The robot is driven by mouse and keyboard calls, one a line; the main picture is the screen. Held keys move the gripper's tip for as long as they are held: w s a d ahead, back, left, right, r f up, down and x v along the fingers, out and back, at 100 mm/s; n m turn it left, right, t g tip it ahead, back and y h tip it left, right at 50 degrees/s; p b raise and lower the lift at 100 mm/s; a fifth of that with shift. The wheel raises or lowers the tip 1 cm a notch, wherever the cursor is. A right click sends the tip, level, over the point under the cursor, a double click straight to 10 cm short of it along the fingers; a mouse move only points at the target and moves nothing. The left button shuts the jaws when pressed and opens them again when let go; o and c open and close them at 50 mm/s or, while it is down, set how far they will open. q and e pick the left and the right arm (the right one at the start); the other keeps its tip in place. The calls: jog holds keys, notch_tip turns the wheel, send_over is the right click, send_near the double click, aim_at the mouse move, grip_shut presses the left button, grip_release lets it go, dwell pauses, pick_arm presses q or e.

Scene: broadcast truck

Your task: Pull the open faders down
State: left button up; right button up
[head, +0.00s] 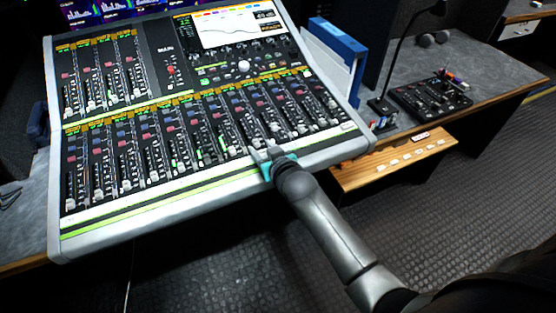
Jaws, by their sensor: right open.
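The mixing console (160,212) fills the left and middle of the head view, tilted on the desk. Its lower fader bank (190,150) holds a long row of faders. Most caps there sit low, but a few near the middle, such as one cap (222,141), look higher, with green lights beside them. A smaller fader bank (103,75) is at the upper left. My right gripper (262,152) is open at the console's front edge, just below the lower bank's faders. I cannot tell whether it touches a fader. My left gripper is out of view.
A blue binder (338,38) stands against the console's right side. A small black control panel (430,97) and a lamp (402,35) are on the desk to the right. The floor in front is clear.

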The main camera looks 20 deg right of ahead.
jog(key=p+v, duration=0.2)
jog(key=v, duration=0.9)
jog(key=shift+s+p, duration=0.2)
jog(key=shift+p, duration=0.2)
jog(key=s+f+g, duration=0.2)
jog(key=s+f, duration=0.3)
jog(key=f, duration=0.4)
jog(key=s+f+n+g, duration=0.1)
jog(key=s+f+g, duration=0.3)
jog(key=f, duration=0.5)
jog(key=s+f+g, duration=0.1)
jog(key=s+f, duration=0.5)
jog(key=f, duration=0.3)
jog(key=s+f+g, duration=0.1)
jog(key=s+f, duration=0.3)
jog(key=s, duration=0.3)
jog(key=s+d+f+g, duration=0.1)
jog(key=s+f, duration=0.3)
jog(key=s, duration=0.4)
jog(key=s+f+n+g+b, duration=0.1)
jog(key=s+f+g, duration=0.2)
jog(key=s, duration=0.5)
jog(key=shift+d+f, duration=0.2)
jog(key=shift+f, duration=0.2)
jog(key=shift+s, duration=0.1)
